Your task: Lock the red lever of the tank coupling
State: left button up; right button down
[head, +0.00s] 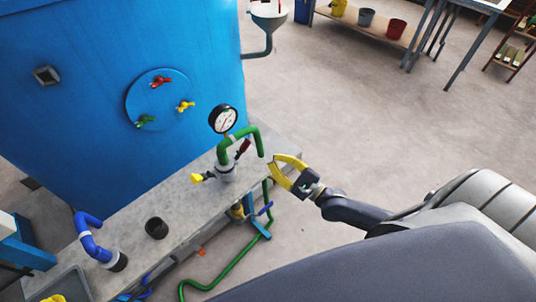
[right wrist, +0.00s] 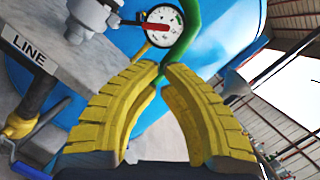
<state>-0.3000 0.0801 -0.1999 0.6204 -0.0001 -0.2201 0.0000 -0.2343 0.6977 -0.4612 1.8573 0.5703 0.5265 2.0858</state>
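The red lever (head: 242,148) stands tilted on the tank coupling (head: 226,172), close to the green pipe. In the right wrist view the red lever (right wrist: 128,22) lies near the top, left of the gauge, and the grey coupling (right wrist: 92,16) is partly cut off. My right gripper (head: 272,162) is to the right of the coupling, apart from the lever, with nothing held. Its yellow fingers converge in the right wrist view (right wrist: 161,68), tips almost together. I see no left gripper clearly.
A pressure gauge (head: 223,119) and a green pipe (head: 257,138) rise close to the lever. A yellow handle (head: 197,178) sticks out on the left. The grey bench (head: 185,208) also carries a black socket (head: 156,228) and a blue elbow pipe (head: 90,237). The blue tank (head: 90,130) stands behind.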

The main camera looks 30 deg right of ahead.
aim_at(243, 146)
jog(key=x, duration=0.9)
jog(key=shift+s+a+r, duration=0.1)
dwell(0.3)
jog(key=shift+r+n, duration=0.2)
jog(key=shift+n, duration=0.3)
